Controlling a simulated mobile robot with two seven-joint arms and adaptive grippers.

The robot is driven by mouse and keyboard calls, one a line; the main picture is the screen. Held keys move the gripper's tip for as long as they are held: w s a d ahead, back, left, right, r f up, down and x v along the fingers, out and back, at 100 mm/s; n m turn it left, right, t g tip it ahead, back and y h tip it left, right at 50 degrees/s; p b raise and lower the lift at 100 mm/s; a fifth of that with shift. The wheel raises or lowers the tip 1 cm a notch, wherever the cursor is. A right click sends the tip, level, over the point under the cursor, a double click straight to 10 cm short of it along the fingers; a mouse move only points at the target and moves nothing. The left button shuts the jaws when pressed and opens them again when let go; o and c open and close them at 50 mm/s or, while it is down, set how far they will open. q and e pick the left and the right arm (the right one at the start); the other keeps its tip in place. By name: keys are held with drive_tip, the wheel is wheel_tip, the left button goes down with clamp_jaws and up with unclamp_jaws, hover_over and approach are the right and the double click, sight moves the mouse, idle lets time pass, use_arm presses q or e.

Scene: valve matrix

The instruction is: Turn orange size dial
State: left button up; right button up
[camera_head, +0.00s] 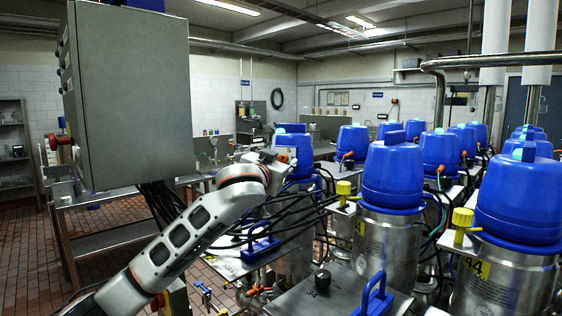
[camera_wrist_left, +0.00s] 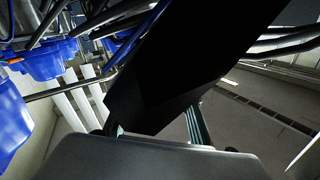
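My left arm rises from the lower left in the head view. Its gripper (camera_head: 288,157) is at the arm's far end, beside a blue-capped valve unit (camera_head: 296,146); its fingers are too small and hidden to read. In the left wrist view, the gripper's grey body (camera_wrist_left: 150,160) fills the bottom edge and a large black shape covers the middle, so I cannot tell whether the fingers are open or hold anything. Small orange fittings (camera_head: 347,155) sit beside the blue caps; I cannot tell which one is the size dial. My right gripper is not in view.
Rows of steel valve units with blue caps (camera_head: 393,178) and yellow knobs (camera_head: 343,188) fill the right. Black cables (camera_head: 300,205) hang around my left arm. A grey cabinet (camera_head: 130,100) stands at the upper left. The tiled floor (camera_head: 40,260) at lower left is open.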

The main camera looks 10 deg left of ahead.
use_arm(q)
clamp_jaws()
